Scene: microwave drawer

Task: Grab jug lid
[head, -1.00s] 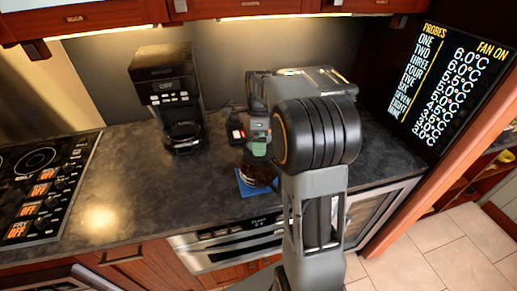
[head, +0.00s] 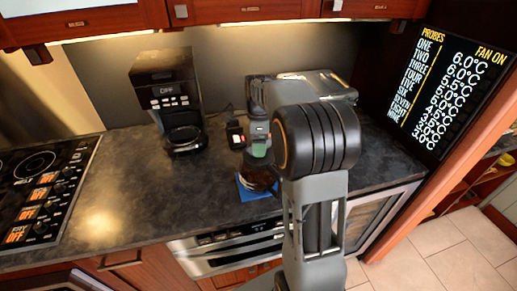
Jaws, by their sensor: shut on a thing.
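A dark glass jug (head: 258,180) stands on a blue mat (head: 245,194) near the front edge of the counter. My gripper (head: 257,160) points down over the top of the jug. It is shut on the jug lid, which is mostly hidden by the gripper. The fingertips are small and dark against the jug, so their exact contact is hard to see. I cannot tell whether the lid is apart from the jug.
A black coffee maker (head: 165,85) with a dark carafe (head: 184,137) stands to the left at the back. A cooktop (head: 45,190) is at far left. A probe display (head: 450,90) is at right. The counter (head: 120,190) between cooktop and mat is clear.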

